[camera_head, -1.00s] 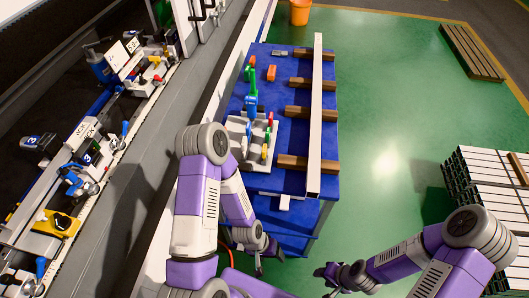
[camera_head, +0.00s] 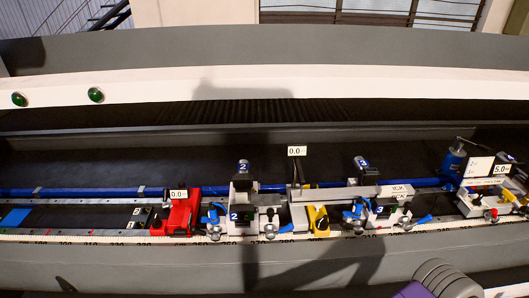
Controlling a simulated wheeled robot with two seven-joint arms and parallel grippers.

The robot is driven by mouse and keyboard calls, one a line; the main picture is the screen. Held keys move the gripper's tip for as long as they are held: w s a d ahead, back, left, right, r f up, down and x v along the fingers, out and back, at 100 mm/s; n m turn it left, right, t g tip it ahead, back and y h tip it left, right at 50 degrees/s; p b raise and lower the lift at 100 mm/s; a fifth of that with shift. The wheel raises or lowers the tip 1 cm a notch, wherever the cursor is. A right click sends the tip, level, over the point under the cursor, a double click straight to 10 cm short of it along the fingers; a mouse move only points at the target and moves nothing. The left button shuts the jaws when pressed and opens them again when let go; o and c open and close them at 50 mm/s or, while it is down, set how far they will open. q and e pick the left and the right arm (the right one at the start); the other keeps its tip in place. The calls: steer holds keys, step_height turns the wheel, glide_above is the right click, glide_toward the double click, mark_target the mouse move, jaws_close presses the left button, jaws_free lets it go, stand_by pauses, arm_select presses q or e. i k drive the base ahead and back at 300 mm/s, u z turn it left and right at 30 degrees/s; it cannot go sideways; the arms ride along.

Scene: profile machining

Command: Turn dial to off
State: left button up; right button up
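I cannot make out a dial with an off mark in the head view. Two round green buttons or knobs, one at the far left (camera_head: 19,99) and one beside it (camera_head: 95,95), sit on the machine's long white panel (camera_head: 300,80). They are too small to read any marking. Neither gripper shows. Only a grey and purple piece of my arm enters at the bottom right.
The machine bed holds a red block (camera_head: 180,213), a yellow block (camera_head: 317,220), and clamps marked 2 (camera_head: 241,205) and 3 (camera_head: 378,208). A unit labelled 5.0 (camera_head: 486,197) stands at right. A grey ledge (camera_head: 150,265) runs along the front, with shadows on it.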

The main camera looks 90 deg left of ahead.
mark_target(295, 150)
steer(key=u, duration=2.8)
